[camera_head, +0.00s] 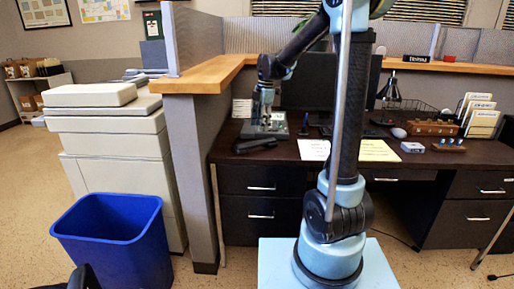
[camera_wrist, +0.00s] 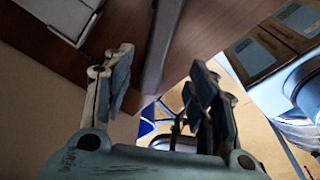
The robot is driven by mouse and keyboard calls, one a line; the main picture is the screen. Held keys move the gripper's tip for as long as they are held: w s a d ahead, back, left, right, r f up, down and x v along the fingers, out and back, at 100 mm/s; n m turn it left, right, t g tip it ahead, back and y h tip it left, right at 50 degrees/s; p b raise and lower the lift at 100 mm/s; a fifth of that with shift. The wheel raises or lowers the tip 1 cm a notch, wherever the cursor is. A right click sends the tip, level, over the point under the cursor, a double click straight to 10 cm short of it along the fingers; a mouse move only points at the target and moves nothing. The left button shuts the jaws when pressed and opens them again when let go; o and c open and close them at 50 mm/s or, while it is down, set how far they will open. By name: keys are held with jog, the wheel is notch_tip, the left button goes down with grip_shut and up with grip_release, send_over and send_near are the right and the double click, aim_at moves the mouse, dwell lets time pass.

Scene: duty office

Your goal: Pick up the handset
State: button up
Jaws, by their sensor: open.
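The handset (camera_head: 274,143) is a long dark piece lying on the desk top near its front edge, in front of the grey desk phone base (camera_head: 266,126). My gripper (camera_head: 262,116) points down over the phone base, behind the handset in the head view. In the wrist view my gripper (camera_wrist: 162,92) is open, its two fingers apart with nothing between the tips. A long grey bar, apparently the handset (camera_wrist: 164,42), lies on the brown desk beyond and between the fingers. A pale corner, likely the phone base (camera_wrist: 62,18), shows at the upper left.
A grey partition with a wooden ledge (camera_head: 200,77) stands just left of the phone. A dark monitor (camera_head: 306,82) is behind it to the right. Paper sheets (camera_head: 314,149), a small white box (camera_head: 412,147) and wooden holders (camera_head: 433,128) lie rightward. A blue bin (camera_head: 118,240) stands on the floor.

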aim_at(257, 142)
jog(key=shift+s+a+f, duration=0.1)
jog(key=shift+a+f, duration=0.15)
jog(key=shift+f, duration=1.35)
jog(key=shift+a+f, duration=0.2)
jog(key=shift+f, duration=1.35)
jog(key=shift+s+a+f, duration=0.1)
jog(key=shift+a+f, duration=0.15)
jog(key=shift+f, duration=1.35)
grip_shut()
